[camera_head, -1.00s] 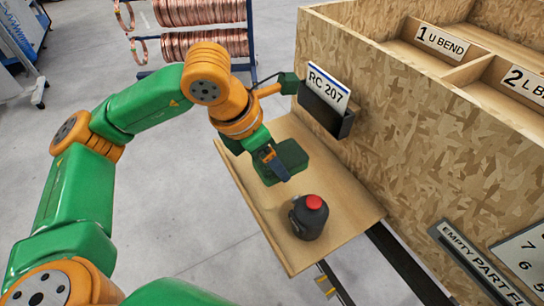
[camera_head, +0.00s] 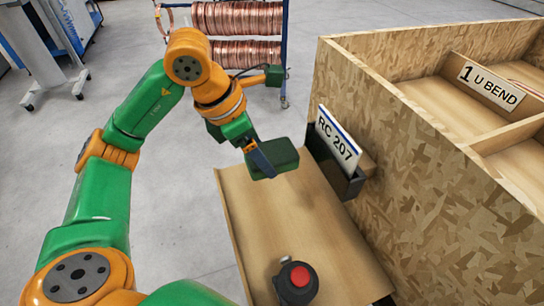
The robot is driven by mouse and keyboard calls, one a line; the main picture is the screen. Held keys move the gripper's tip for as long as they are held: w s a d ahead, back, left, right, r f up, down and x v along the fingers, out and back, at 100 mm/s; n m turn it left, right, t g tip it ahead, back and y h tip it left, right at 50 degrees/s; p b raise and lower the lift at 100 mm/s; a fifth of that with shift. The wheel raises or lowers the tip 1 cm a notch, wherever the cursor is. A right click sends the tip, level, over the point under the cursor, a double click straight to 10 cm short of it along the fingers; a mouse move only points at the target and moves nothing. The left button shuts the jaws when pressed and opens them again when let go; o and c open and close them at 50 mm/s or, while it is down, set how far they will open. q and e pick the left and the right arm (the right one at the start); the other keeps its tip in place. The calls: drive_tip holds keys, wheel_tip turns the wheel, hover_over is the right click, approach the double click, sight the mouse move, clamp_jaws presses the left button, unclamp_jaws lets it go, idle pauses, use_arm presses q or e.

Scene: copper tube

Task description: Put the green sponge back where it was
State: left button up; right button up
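The dark green sponge (camera_head: 283,160) is a block at the far end of the wooden shelf (camera_head: 290,215) in the head view. It overlaps the shelf's far edge in the picture and appears raised above the board. My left gripper (camera_head: 262,158) reaches down from above, with its blue-grey finger against the sponge's near side. It appears shut on the sponge; the other finger is hidden behind the block. My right gripper is not in view.
A black bottle with a red cap (camera_head: 300,277) stands at the shelf's near end. A black holder (camera_head: 343,182) with an RC 207 card is on the wooden crate wall (camera_head: 400,170), right of the sponge. The middle of the shelf is clear.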

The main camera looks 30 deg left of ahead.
sight(268, 151)
use_arm(q)
drive_tip(key=w+f, duration=0.2)
drive_tip(key=w+a+f, duration=0.1)
drive_tip(key=w+f, duration=0.1)
drive_tip(key=w+f+p, duration=0.1)
drive_tip(key=w+f, duration=0.1)
drive_tip(key=shift+a, duration=0.35)
wheel_tip(268, 151, down, 3)
drive_tip(key=shift+w+a+r+p, duration=0.1)
drive_tip(key=shift+p, duration=0.75)
drive_tip(key=shift+f, duration=0.4)
drive_tip(key=shift+f+b, duration=0.3)
drive_tip(key=shift+b, duration=0.05)
drive_tip(key=o, duration=1)
drive_tip(key=shift+r, duration=0.1)
drive_tip(key=shift+o, duration=0.2)
drive_tip(key=shift+r, duration=0.2)
drive_tip(key=v, duration=1.2)
drive_tip(key=shift+b, duration=0.35)
